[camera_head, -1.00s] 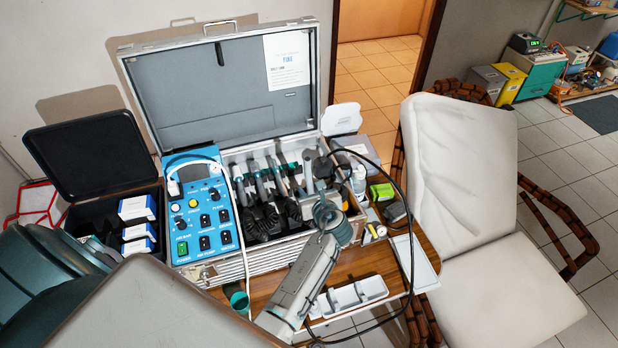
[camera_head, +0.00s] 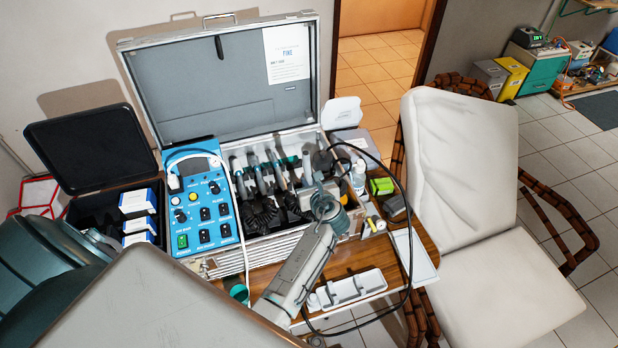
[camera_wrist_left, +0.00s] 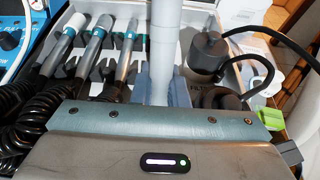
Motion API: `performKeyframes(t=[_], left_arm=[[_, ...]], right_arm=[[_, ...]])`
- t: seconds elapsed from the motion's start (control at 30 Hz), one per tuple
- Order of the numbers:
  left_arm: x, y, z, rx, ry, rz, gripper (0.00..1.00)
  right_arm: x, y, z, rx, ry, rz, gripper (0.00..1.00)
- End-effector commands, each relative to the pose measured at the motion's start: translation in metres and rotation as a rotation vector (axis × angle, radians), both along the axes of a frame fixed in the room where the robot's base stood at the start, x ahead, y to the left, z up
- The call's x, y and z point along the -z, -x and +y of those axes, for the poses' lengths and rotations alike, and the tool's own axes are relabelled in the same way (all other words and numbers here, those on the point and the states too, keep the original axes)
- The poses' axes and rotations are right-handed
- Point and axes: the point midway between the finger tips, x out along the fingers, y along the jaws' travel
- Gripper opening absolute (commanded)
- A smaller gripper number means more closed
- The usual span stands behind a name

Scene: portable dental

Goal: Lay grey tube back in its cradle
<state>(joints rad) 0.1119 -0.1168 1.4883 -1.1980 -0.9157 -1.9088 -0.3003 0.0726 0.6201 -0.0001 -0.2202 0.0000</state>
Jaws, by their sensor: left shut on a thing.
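The grey tube (camera_wrist_left: 164,45) stands upright in the left wrist view, and its lower end is between the jaws of my left gripper (camera_wrist_left: 160,92). In the head view the tube (camera_head: 307,163) and my left gripper (camera_head: 318,188) are over the right part of the open case (camera_head: 220,95). The gripper is shut on the tube. Dark cradles (camera_wrist_left: 113,88) line the case to the left of the tube, with several teal-banded handpieces (camera_wrist_left: 127,52) in them. The cradle behind my gripper is hidden, and I cannot tell whether the tube touches it.
A black plug with a cable (camera_wrist_left: 206,52) is close on the tube's right. Its cable loops over the wooden table (camera_head: 355,258). A blue control unit (camera_head: 203,205) stands at the case's left. A white tray (camera_head: 352,288) is at the front. Green and grey boxes (camera_head: 382,187) are at the right.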

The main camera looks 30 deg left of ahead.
Motion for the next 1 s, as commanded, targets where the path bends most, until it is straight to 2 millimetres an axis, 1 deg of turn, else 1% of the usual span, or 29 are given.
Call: performKeyframes(t=[0.3, 0.57, 1.0], left_arm=[[0.001, 0.000, 0.000, 0.000, 0.001, 0.001, 0.00], [0.000, 0.000, 0.000, 0.000, 0.001, 0.001, 0.00], [-0.028, -0.007, 0.008, 0.000, 0.001, -0.001, 0.00]], right_arm=[[-0.001, -0.001, -0.008, -0.002, 0.008, -0.001, 0.36], [-0.001, -0.001, -0.009, -0.003, 0.010, -0.001, 0.36], [-0.001, -0.001, -0.008, -0.002, 0.008, -0.001, 0.36]])
